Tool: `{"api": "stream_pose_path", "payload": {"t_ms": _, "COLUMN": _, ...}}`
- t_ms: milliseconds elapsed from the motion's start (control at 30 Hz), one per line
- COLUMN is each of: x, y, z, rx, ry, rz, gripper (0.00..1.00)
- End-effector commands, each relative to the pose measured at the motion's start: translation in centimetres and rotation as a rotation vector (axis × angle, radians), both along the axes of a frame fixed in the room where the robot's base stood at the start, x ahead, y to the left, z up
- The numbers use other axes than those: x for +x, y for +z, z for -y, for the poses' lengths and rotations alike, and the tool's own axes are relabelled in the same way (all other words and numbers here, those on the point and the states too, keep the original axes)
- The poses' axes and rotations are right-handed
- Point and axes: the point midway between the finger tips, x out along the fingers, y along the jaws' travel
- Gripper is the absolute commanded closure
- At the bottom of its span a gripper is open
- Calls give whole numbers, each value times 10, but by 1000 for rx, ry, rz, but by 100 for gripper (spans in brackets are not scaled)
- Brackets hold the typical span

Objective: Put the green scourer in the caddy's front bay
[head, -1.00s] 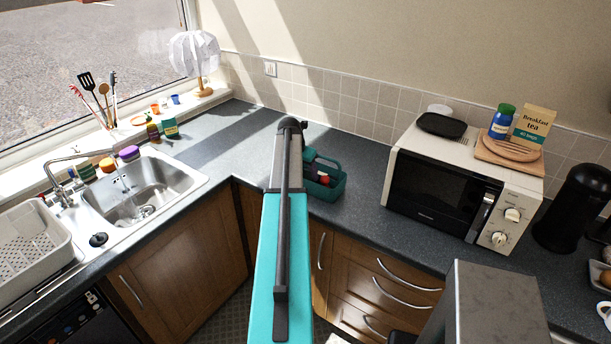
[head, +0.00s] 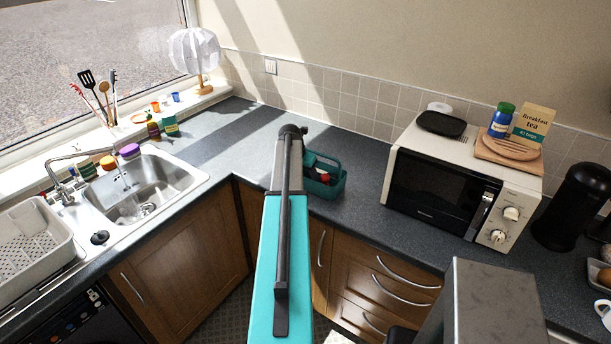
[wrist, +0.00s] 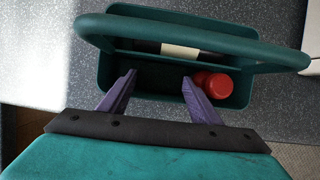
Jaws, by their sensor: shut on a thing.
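The teal caddy (head: 338,187) stands on the worktop at the corner, partly behind my arm; in the wrist view (wrist: 103,68) its arched handle and bays show from above. My gripper (wrist: 159,77) has its two purple fingers a little apart over the caddy's near bay, fingertips at or inside its rim; their depth is hard to judge. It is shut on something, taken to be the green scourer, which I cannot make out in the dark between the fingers. A red object (wrist: 215,84) lies in the near bay, right of the fingers. My arm hides the gripper in the head view.
A cream strip (wrist: 180,50) shows behind the caddy's divider. The white microwave (head: 440,185) stands to the right of the caddy. The sink (head: 150,190) is at the left. Worktop left of the caddy is clear.

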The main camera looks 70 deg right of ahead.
Motion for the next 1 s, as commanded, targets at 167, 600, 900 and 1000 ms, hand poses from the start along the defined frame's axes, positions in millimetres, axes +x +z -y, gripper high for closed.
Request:
{"api": "stream_pose_path", "payload": {"t_ms": 167, "x": 0, "y": -5, "z": -1, "rx": 3, "ry": 0, "rz": 0, "gripper": 60}}
{"api": "stream_pose_path", "payload": {"t_ms": 600, "x": 0, "y": -5, "z": -1, "rx": 2, "ry": 0, "rz": 0, "gripper": 35}}
{"api": "stream_pose_path", "payload": {"t_ms": 900, "x": 0, "y": 10, "z": 0, "rx": 1, "ry": -1, "rz": 1, "gripper": 35}}
{"api": "stream_pose_path", "payload": {"t_ms": 1000, "x": 0, "y": 13, "z": -4, "rx": 1, "ry": -1, "rz": 1, "gripper": 35}}
